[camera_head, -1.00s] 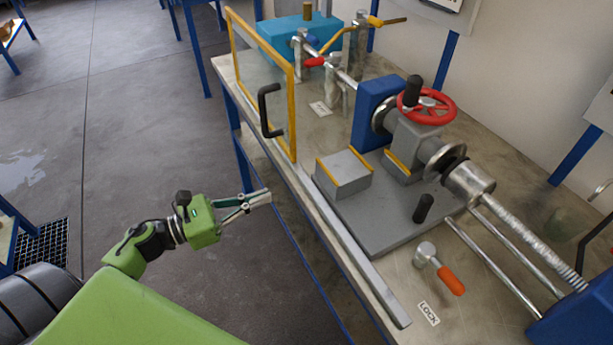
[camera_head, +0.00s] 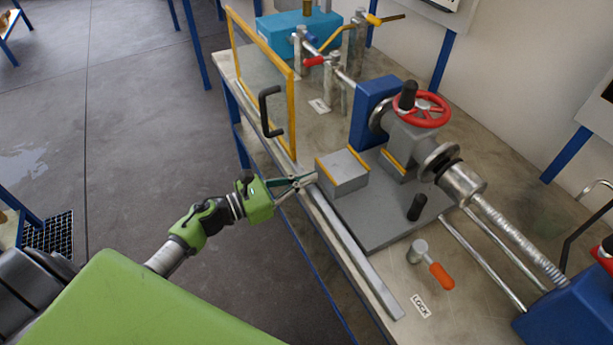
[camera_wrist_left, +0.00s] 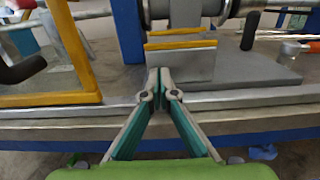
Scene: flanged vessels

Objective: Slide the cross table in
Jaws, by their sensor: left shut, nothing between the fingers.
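My left gripper (camera_head: 312,178) is shut and empty, at the bench's front edge just short of the grey block. In the left wrist view the closed fingertips (camera_wrist_left: 160,75) point at the slab (camera_wrist_left: 245,72) and the block (camera_wrist_left: 182,58). I cannot tell whether they touch anything. My right gripper is not in view.
A yellow-framed guard (camera_head: 290,110) with a black handle stands left of the slab. A metal rail (camera_head: 355,260) runs along the front edge. A red handwheel (camera_head: 424,109) rises behind. An orange-handled lever (camera_head: 440,275) lies near the LOCK label (camera_head: 421,306).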

